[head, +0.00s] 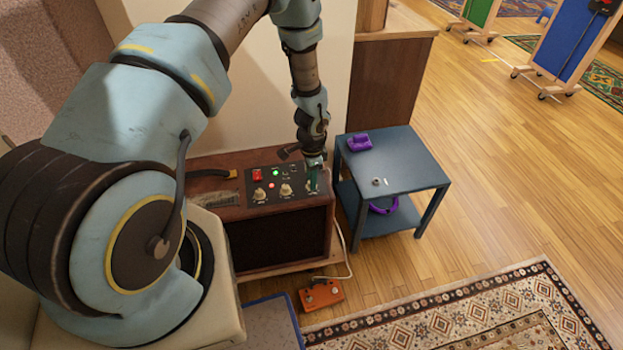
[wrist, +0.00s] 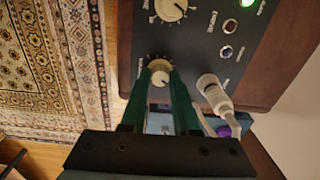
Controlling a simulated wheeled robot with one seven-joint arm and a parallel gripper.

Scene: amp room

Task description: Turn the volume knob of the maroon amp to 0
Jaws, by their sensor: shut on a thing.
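In the head view my gripper (head: 312,186) points down at the right end of the knob row and covers most of the knob there. In the wrist view that cream knob (wrist: 160,73) sits between the two green fingertips of my gripper (wrist: 161,76), which is shut on it. The printed scale around it is partly hidden, and its lettering and setting are too small to read surely. Another cream knob (wrist: 171,8) shows at the top edge.
A white plug (wrist: 212,90) stands on the panel close beside my right finger. A blue-grey side table (head: 405,165) with purple headphones (head: 384,205) on its lower shelf stands right of the amp. An orange pedal (head: 321,295) lies in front. The wood floor at right is open.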

